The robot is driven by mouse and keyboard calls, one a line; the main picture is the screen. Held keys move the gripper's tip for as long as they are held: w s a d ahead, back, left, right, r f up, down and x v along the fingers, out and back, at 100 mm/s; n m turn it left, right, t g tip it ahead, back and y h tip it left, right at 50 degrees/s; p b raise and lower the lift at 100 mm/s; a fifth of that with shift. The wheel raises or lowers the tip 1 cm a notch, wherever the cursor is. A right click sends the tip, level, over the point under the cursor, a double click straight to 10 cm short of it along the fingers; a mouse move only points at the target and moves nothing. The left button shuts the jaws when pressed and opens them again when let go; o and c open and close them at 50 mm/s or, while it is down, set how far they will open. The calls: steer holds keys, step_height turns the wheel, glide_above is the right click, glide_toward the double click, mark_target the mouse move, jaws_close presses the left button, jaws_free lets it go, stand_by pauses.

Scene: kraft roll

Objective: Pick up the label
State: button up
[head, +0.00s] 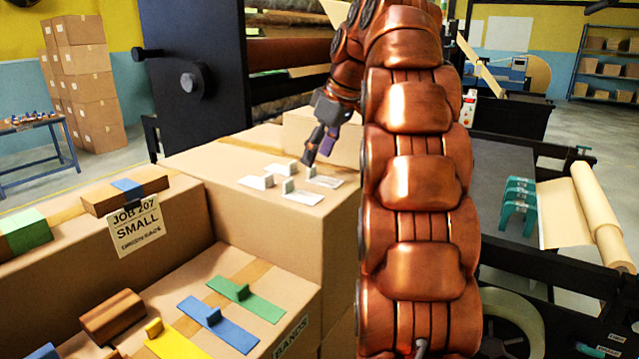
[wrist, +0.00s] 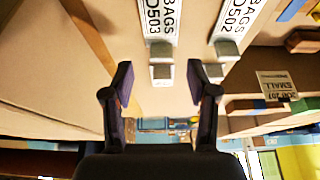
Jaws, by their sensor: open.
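Several white labels with small upright tabs stand on top of a cardboard box (head: 230,165) in the head view. One label (head: 325,182) is at the right and another label (head: 303,198) lies in front of it.
A lower box (head: 285,285) in front holds green (head: 252,301), blue (head: 222,326) and yellow tabbed strips. A box with a "JOB 207 SMALL" sign (head: 137,226) stands left. A dark machine panel (head: 195,75) rises behind. My arm hides the box's right side.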

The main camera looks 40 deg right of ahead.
mark_target(308, 178)
steer(key=shift+w+a+f+p, duration=0.1)
steer(key=shift+f+p, duration=0.05)
steer(key=shift+p, duration=0.2)
steer(key=shift+p+x, duration=0.6)
steer(key=shift+x, duration=1.05)
steer(key=shift+c, duration=0.4)
steer(key=c, duration=0.8)
